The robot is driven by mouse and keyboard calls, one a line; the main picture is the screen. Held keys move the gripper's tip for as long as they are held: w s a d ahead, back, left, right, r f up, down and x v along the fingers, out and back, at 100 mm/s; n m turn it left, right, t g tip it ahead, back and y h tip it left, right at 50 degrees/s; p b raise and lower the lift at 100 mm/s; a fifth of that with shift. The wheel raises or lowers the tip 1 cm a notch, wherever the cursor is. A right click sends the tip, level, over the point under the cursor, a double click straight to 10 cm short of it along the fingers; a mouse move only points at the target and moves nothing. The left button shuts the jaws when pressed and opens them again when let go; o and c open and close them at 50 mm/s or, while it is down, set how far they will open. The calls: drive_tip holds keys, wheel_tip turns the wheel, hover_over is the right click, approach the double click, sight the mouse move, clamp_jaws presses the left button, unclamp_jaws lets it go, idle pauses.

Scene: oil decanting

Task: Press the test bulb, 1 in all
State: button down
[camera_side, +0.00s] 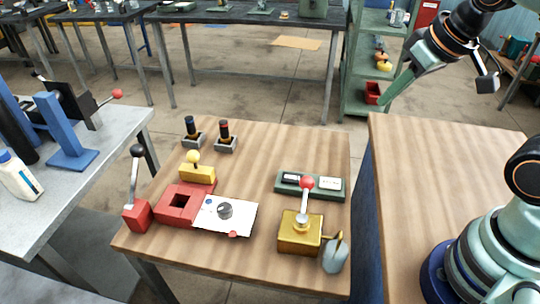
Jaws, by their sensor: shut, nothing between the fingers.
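My gripper (386,98) is at the upper right, high above the floor gap beyond the wooden tables. Its green fingers are shut and empty, pointing down and left. It is well apart from everything on the wooden table. A grey rounded bulb-like piece (335,258) stands at the front right corner of that table, beside a brass box (299,233) with a red-ball lever. It may be the test bulb, but I cannot tell for sure. A white panel (240,217) with a dark knob, a blue dot and a small red button lies near the table's middle.

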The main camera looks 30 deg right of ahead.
drive_tip(key=n+g, duration=0.6)
drive_tip(key=n, duration=2.1)
hover_over(293, 177)
wheel_tip(293, 177, down, 17)
drive_tip(key=shift+f, duration=0.15)
wheel_tip(293, 177, down, 14)
drive_tip(key=shift+f, duration=0.1)
